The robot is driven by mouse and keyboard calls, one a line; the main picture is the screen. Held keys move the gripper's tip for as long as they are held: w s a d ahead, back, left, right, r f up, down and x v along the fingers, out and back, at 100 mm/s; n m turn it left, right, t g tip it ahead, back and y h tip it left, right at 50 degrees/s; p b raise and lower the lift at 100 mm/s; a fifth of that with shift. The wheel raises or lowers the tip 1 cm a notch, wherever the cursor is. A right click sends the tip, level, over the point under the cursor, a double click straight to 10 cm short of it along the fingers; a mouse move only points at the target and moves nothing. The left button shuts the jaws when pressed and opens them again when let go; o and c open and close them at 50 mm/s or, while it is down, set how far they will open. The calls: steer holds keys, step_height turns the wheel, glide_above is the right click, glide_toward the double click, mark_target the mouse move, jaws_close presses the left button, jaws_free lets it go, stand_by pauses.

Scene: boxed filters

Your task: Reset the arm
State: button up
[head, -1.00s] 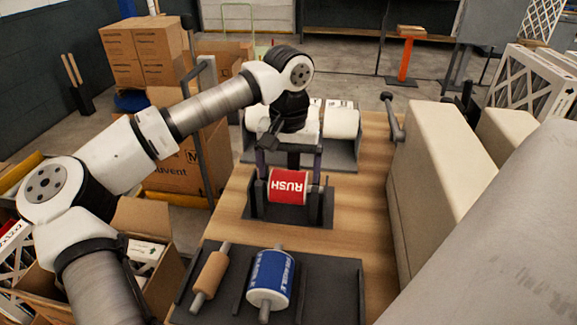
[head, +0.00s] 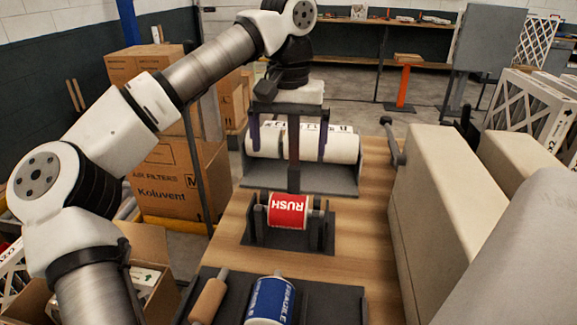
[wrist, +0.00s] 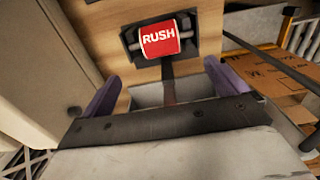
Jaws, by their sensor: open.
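My gripper (head: 288,145) is open and empty, its two purple fingers pointing down. In the head view it is raised above and behind the red RUSH label roll (head: 289,211), which sits in its dark holder (head: 260,238) on the wooden table. In the wrist view the purple fingers stand far apart, with the red roll (wrist: 160,40) beyond them and nothing between them. My arm reaches in from the left side of the head view.
A blue label roll (head: 271,300) and a brown roll (head: 208,298) lie in a dark tray at the front. White rolls (head: 343,145) rest in a rack at the back. Cream machine housings (head: 450,200) border the table's right. Cartons (head: 165,185) stand at left.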

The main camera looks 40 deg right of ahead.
steer(key=shift+r, duration=0.9)
